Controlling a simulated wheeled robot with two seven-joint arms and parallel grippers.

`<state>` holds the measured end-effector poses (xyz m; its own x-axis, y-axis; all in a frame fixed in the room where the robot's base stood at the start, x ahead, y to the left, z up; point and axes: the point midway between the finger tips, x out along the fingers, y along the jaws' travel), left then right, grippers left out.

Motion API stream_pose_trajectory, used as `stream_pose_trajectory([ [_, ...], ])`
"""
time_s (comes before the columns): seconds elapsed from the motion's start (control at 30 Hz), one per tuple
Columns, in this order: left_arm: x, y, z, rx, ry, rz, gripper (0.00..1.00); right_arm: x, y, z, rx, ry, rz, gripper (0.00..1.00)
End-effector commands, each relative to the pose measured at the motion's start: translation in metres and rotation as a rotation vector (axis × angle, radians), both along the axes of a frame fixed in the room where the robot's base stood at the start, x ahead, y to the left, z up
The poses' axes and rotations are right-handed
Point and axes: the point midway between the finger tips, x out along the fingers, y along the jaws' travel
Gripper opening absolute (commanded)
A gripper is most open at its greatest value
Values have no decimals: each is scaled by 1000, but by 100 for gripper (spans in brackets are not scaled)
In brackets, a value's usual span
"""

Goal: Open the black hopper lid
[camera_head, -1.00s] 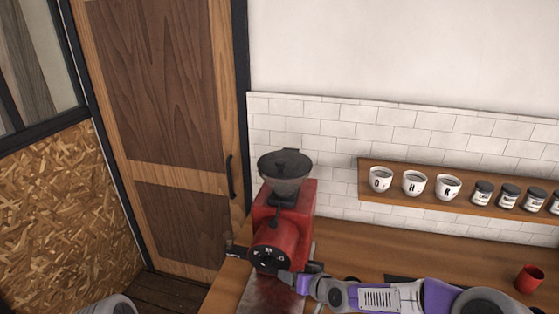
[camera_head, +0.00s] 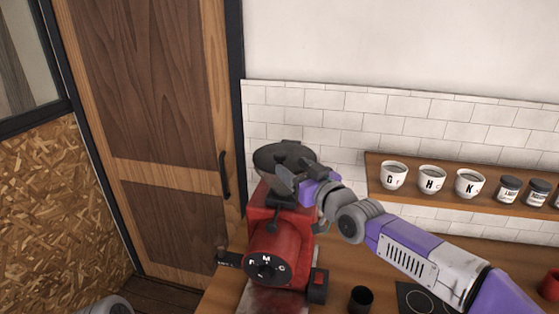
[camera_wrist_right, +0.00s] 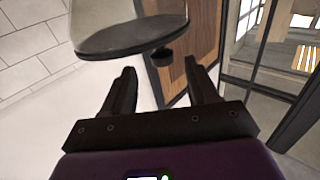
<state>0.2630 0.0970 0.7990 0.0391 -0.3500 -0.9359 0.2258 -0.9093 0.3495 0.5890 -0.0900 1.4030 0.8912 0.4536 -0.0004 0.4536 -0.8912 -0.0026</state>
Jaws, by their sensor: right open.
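The red grinder (camera_head: 270,258) stands on the wooden counter with its hopper on top. The black hopper lid (camera_head: 272,154) lies flat over the hopper, partly hidden by my right gripper (camera_head: 289,180). The gripper is at the hopper's front right side, near the lid's rim. In the right wrist view the lid (camera_wrist_right: 135,40) and its small dark tab (camera_wrist_right: 162,58) lie just beyond the fingertips. The right gripper (camera_wrist_right: 159,72) is open with nothing between its fingers; whether it touches the lid I cannot tell. My left gripper is not in view.
A wall shelf (camera_head: 480,205) with lettered cups and jars is on the right. A dark cup (camera_head: 361,299) and a black hob plate (camera_head: 420,300) are on the counter under my right arm. A wooden door (camera_head: 150,120) is at the left.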

Motion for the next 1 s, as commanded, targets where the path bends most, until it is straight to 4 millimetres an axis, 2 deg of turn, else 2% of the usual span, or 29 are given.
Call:
stream_pose_trajectory([
  [0.6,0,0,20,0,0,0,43,55,30,1,0,1,3,59],
  [1.0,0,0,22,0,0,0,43,62,33,-1,-2,1,2,59],
])
